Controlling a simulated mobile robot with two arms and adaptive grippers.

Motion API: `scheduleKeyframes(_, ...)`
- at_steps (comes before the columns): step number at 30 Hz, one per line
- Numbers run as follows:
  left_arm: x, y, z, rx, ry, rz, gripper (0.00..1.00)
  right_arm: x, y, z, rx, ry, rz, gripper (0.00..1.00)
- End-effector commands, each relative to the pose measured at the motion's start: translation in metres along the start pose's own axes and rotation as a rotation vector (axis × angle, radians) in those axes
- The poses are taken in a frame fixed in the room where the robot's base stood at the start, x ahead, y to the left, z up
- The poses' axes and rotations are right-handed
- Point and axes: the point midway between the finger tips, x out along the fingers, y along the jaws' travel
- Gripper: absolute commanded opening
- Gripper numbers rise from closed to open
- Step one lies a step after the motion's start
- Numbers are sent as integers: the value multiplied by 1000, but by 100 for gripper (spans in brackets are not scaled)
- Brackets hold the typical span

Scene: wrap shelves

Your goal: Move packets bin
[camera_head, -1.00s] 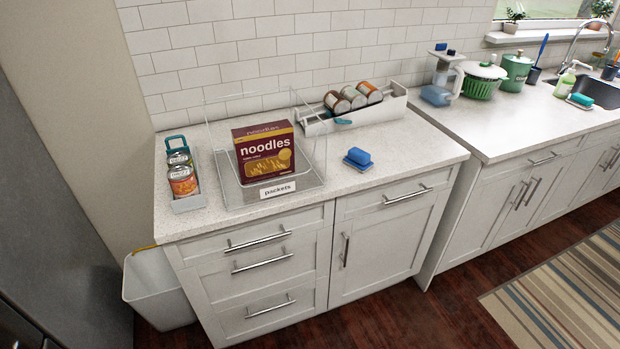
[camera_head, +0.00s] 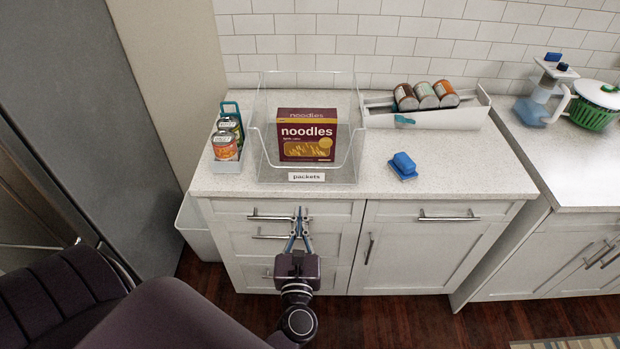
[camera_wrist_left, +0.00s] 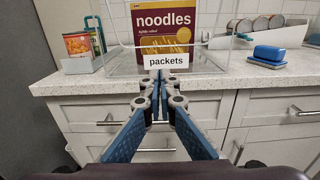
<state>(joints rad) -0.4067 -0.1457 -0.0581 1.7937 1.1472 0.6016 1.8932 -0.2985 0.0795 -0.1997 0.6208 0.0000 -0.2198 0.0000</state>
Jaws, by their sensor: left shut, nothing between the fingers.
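The clear packets bin (camera_head: 262,172) stands on the white counter, with a "packets" label on its front edge. A dark red noodles box (camera_head: 307,135) stands upright inside it. The bin (camera_wrist_left: 122,66) also shows straight ahead in the left wrist view, with the noodles box (camera_wrist_left: 165,28) in it. My left gripper (camera_head: 300,212) is shut and empty, in front of the drawers, below the bin's front edge and apart from it. In the left wrist view its fingertips (camera_wrist_left: 160,76) meet just below the label. My right gripper is not in view.
A can caddy (camera_head: 226,165) stands close left of the bin. A white rack with cans (camera_head: 470,117) is behind right, close to the bin. A blue sponge (camera_head: 403,165) lies to the right. The counter's right front is clear. Drawer handles (camera_head: 448,217) jut out.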

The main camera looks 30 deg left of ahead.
Motion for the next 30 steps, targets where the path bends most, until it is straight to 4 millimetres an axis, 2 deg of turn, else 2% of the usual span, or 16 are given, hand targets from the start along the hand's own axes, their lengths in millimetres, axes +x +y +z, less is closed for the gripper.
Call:
scheduleKeyframes(5, 39, -2, 4, 2, -4, -2, 0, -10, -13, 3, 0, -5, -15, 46)
scheduleKeyframes(9, 69, -2, 3, 4, -4, -3, 0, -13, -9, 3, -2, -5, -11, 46)
scheduleKeyframes(15, 102, -1, 2, 4, -2, -2, 0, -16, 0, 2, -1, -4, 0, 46)
scheduleKeyframes(21, 117, -2, 0, 6, 0, -4, 0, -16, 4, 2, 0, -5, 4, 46)
scheduleKeyframes(30, 120, -2, 0, 5, 0, -4, 0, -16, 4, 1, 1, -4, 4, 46)
